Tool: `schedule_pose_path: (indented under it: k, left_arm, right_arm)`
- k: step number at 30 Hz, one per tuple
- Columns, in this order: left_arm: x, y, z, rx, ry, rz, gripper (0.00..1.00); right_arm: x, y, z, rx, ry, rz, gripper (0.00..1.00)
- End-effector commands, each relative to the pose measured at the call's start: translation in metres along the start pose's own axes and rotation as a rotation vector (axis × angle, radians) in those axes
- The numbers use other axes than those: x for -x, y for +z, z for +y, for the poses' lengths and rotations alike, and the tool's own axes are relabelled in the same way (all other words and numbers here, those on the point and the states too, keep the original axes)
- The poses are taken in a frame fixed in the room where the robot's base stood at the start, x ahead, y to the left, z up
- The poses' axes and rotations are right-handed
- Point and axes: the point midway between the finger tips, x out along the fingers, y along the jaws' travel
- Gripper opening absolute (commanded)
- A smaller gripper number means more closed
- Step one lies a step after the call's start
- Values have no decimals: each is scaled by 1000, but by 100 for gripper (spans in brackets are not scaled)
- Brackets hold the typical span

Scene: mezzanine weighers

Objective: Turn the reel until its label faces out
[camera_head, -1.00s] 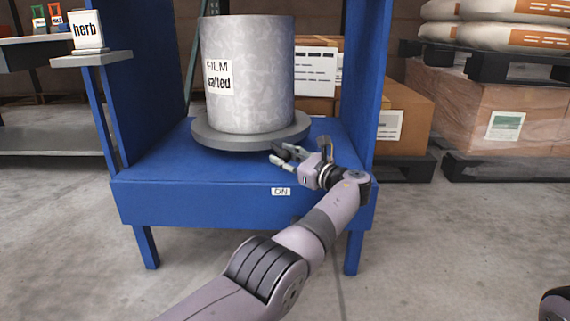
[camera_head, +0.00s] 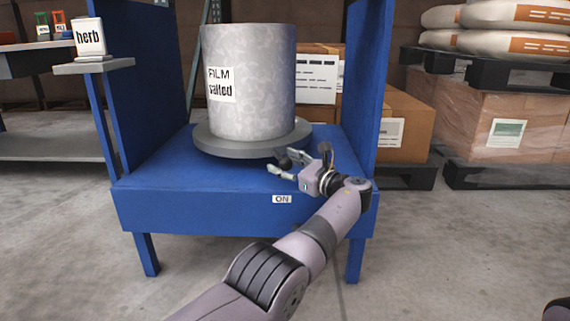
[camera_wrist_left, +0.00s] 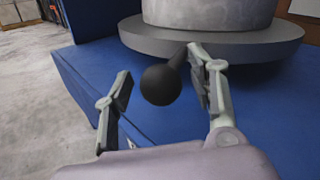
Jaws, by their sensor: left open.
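The reel (camera_head: 262,85) is a tall grey mottled cylinder standing upright on a round grey turntable (camera_head: 215,145). Its white label (camera_head: 221,84), reading "FILM salted", shows toward the left of the side I see. A black ball knob (camera_wrist_left: 161,85) on a short dark stem sticks out from the turntable's front. My left gripper (camera_head: 281,161) is at the front right of the turntable. In the left wrist view its fingers (camera_wrist_left: 160,64) are open, one on each side of the knob, with a gap on the left finger's side. The right finger is close to the stem; contact is unclear. My right gripper is out of view.
The blue stand (camera_head: 240,212) has upright side panels left and right of the reel. A small shelf (camera_head: 95,67) at left holds a white "herb" container (camera_head: 89,38). Cardboard boxes (camera_head: 400,122) and loaded pallets stand behind at right. The floor in front is clear.

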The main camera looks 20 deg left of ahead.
Motion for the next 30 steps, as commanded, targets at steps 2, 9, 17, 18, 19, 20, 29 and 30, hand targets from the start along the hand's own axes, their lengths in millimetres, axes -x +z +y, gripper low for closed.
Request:
schedule_pose_path:
  k: [2,9,17,18,19,20,29,30]
  left_arm:
    - [1,-1,0,0,0,1,52]
    - [21,-2,0,2,-2,2,52]
    - [62,-1,0,0,-1,1,52]
    - [66,-1,0,0,-2,1,52]
    - [69,-1,0,-1,-2,1,52]
    - [71,-1,0,-1,-1,0,52]
    - [75,0,0,-1,1,0,52]
    - [75,0,0,-1,0,0,51]
  right_arm:
    - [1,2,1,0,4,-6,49]
    - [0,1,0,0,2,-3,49]
    - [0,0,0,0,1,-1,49]
    - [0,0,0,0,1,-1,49]
    - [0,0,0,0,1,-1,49]
    - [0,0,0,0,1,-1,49]
    - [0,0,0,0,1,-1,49]
    - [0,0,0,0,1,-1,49]
